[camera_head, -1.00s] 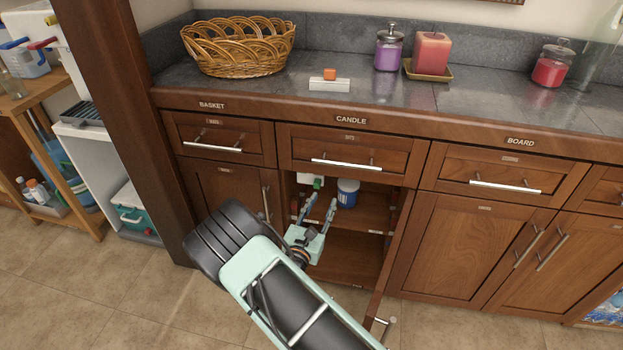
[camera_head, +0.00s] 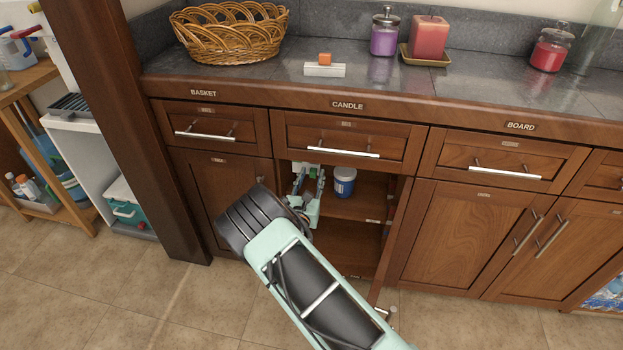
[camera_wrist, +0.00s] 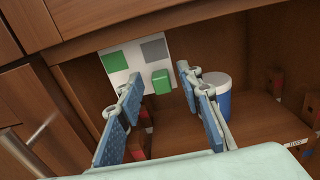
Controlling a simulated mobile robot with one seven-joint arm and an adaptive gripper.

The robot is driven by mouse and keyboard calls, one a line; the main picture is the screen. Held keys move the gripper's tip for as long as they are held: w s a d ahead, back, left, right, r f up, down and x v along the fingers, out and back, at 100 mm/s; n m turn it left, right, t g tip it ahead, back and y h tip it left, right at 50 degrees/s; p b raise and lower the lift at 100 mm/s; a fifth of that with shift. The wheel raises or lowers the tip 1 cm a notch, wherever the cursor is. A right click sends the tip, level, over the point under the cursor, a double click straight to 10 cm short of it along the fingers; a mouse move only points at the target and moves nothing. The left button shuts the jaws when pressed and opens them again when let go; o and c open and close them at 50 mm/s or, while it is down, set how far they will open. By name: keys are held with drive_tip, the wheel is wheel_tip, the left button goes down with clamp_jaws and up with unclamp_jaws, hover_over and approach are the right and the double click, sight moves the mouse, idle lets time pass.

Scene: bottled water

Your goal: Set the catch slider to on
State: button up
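A white panel (camera_wrist: 137,75) with a green square, a grey square and a green slider knob (camera_wrist: 161,80) is on the back of the open cabinet. The knob sits below the grey square, on the panel's right side. In the head view the panel (camera_head: 304,168) is partly hidden by my gripper (camera_head: 309,177). My gripper (camera_wrist: 158,84) is open, its two blue-padded fingers reaching into the cabinet. In the wrist view the knob appears between the fingertips; I cannot tell whether they touch it. No object is held.
A blue tub with a white lid (camera_wrist: 213,95) stands on the shelf, right of my right finger. The open cabinet door (camera_head: 391,240) is at the right. A drawer (camera_head: 345,141) is above. A white block with an orange knob (camera_head: 324,69) lies on the counter.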

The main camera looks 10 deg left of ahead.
drive_tip(key=shift+w, duration=0.1)
clamp_jaws()
idle(0.3)
drive_tip(key=a+b, duration=0.1)
drive_tip(key=a, duration=0.1)
drive_tip(key=a+b, duration=0.1)
drive_tip(key=a, duration=0.2)
drive_tip(key=shift+s+a+f, duration=0.1)
drive_tip(key=shift+s+a, duration=0.1)
drive_tip(key=shift+a, duration=0.25)
unclamp_jaws()
drive_tip(key=shift+s, duration=0.1)
